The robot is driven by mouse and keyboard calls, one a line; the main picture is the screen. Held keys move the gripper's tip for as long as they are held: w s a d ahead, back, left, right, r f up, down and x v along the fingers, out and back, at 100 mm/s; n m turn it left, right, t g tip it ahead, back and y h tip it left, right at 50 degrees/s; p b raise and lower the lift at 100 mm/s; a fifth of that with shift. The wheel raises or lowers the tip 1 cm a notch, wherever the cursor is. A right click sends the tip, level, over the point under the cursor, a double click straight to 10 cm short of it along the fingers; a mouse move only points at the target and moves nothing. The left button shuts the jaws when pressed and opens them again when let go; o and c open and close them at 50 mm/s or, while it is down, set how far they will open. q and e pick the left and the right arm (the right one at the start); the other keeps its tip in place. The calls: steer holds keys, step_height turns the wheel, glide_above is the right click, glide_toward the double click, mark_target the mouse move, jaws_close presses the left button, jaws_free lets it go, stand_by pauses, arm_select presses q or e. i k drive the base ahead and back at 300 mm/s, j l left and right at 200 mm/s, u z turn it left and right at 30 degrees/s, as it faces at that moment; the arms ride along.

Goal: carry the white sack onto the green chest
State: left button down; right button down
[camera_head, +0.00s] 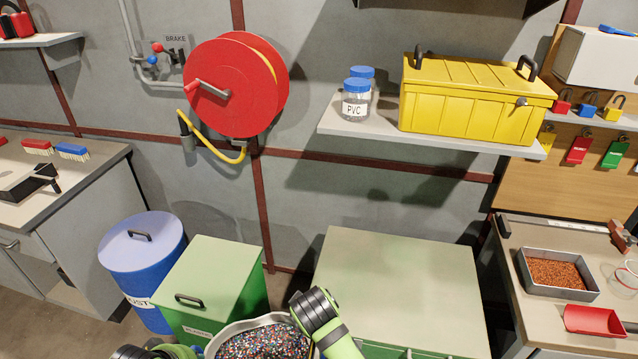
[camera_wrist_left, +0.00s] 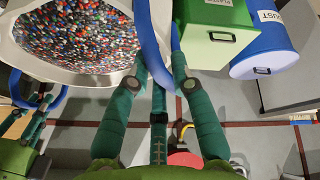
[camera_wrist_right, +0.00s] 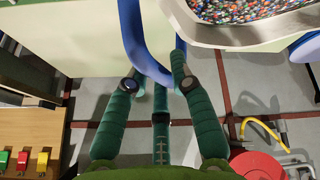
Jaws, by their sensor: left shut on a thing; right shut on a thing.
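The white sack (camera_head: 238,325) is open at the top and full of coloured granules. It shows at the bottom of the head view, in front and left of the wide green chest (camera_head: 400,275), whose flat pale top is bare. My left gripper (camera_wrist_left: 157,72) is shut on a blue handle (camera_wrist_left: 152,48) of the sack (camera_wrist_left: 62,72). My right gripper (camera_wrist_right: 157,72) is shut on the blue handle (camera_wrist_right: 131,35) on the other side, beside the sack (camera_wrist_right: 235,36). In the head view the fingers and the sack's underside are hidden.
A green plastic bin (camera_head: 222,265) and a blue dust bin (camera_head: 140,255) stand behind and left of the sack. A shelf (camera_head: 350,125) with a yellow toolbox (camera_head: 470,100) juts out above the chest. A workbench (camera_head: 520,235) stands close on the right.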

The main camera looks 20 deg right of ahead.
mark_target(413, 307)
steer(key=z, duration=0.9)
steer(key=i+l+z, duration=0.15)
steer(key=i+l, duration=0.6)
steer(key=i, duration=0.1)
